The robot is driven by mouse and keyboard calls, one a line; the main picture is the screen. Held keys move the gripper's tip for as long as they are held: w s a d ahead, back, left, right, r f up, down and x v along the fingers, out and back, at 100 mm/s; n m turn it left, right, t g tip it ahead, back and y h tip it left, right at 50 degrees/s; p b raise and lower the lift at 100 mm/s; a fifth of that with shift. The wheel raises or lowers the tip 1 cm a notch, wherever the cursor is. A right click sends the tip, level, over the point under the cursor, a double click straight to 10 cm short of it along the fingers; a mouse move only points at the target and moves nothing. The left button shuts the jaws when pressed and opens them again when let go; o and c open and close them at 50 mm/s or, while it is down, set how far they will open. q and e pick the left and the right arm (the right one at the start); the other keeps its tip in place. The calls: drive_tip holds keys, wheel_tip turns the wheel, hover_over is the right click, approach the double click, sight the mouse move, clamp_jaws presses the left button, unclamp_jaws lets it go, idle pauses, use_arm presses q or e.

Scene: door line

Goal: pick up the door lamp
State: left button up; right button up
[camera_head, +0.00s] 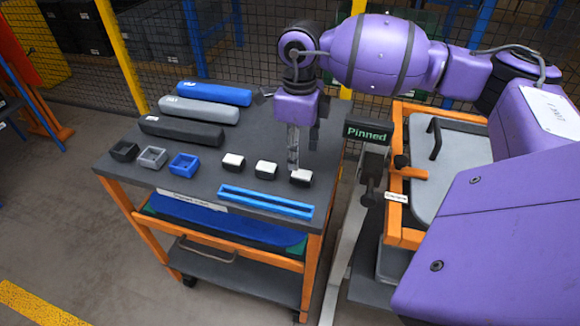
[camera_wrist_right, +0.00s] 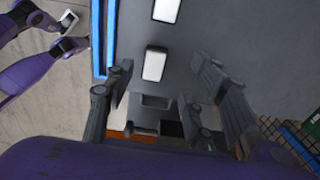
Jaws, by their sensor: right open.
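Three small dark blocks with white tops, which look like lamps, stand in a row on the grey cart top: left (camera_head: 233,160), middle (camera_head: 266,168) and right (camera_head: 301,177). No label shows which is the door lamp. Another white-topped block (camera_wrist_right: 166,10) is at the top edge.
A blue rail (camera_head: 265,201) lies along the near edge of the cart. Small open boxes, including a blue one (camera_head: 184,165), and long bars, including a grey one (camera_head: 199,110), lie left and behind. A "Pinned" sign (camera_head: 367,134) stands close to the right cart edge.

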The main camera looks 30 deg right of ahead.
sight(302, 173)
drive_tip(key=shift+s+f, duration=0.4)
drive_tip(key=shift+f, duration=0.2)
drive_tip(key=shift+s+f, duration=0.35)
drive_tip(key=shift+f, duration=0.2)
wheel_tip(302, 173, down, 4)
drive_tip(key=shift+d+r+p, duration=0.1)
drive_tip(key=shift+d+p, duration=0.05)
drive_tip(key=shift+p, duration=0.4)
drive_tip(key=shift+f, duration=0.55)
drive_tip(key=c, duration=1.2)
use_arm(q)
drive_tip(key=s, duration=0.3)
drive_tip(key=shift+s+f+g, duration=0.1)
drive_tip(key=shift+s+g, duration=0.05)
drive_tip(key=shift+g, duration=0.15)
use_arm(e)
drive_tip(key=shift+o, duration=0.2)
use_arm(q)
drive_tip(key=shift+a, duration=0.1)
use_arm(e)
drive_tip(key=shift+r, duration=0.15)
